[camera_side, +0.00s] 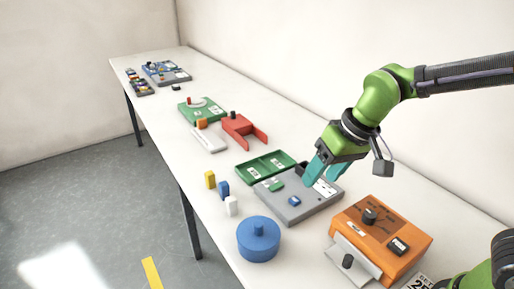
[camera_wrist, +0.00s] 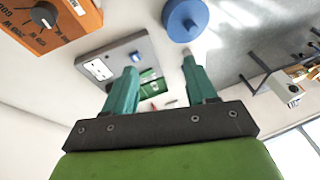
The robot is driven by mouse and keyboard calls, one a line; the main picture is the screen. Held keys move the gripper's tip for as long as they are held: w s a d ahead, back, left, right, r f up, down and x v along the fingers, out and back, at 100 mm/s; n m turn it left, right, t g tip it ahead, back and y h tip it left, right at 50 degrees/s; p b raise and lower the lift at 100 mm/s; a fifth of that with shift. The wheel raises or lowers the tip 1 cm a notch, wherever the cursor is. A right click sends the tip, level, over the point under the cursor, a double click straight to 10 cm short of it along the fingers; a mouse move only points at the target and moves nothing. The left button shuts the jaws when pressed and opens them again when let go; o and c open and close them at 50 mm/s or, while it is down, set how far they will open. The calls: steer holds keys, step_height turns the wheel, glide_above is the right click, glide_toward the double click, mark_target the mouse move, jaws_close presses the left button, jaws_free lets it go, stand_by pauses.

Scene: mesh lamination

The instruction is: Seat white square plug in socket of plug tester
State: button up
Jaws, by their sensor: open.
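A white block (camera_side: 231,206), which looks like the white square plug, stands upright on the table beside a blue block (camera_side: 223,190) and a yellow block (camera_side: 210,180). The grey board (camera_side: 299,214), which looks like the plug tester, lies flat behind it. It carries a white panel with dark slots (camera_side: 325,187) and a small blue piece (camera_side: 294,201); the board also shows in the wrist view (camera_wrist: 117,58). My gripper (camera_side: 321,180) is open, with its teal fingers above the board near the panel. In the wrist view nothing is between the fingers (camera_wrist: 160,64).
An orange box (camera_side: 376,232) with a dark knob stands right of the board. A round blue lidded pot (camera_side: 258,241) stands in front. A green tray (camera_side: 264,166) lies just behind the board. A red forked piece (camera_side: 243,130) and a green board (camera_side: 203,110) are farther back.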

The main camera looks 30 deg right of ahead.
steer(key=w+a+f+n+h, duration=0.1)
steer(key=w+a+f+h, duration=0.1)
steer(key=w+a+f, duration=0.6)
steer(key=t, duration=0.1)
glide_toward(231, 199)
steer(key=shift+m+h, duration=0.3)
steer(key=shift+m, duration=0.1)
steer(key=x, duration=0.6)
steer(key=shift+s+a+f, duration=0.15)
steer(key=shift+s+a, duration=0.05)
steer(key=shift+w+x, duration=0.2)
steer(key=shift+x, duration=2.8)
jaws_close()
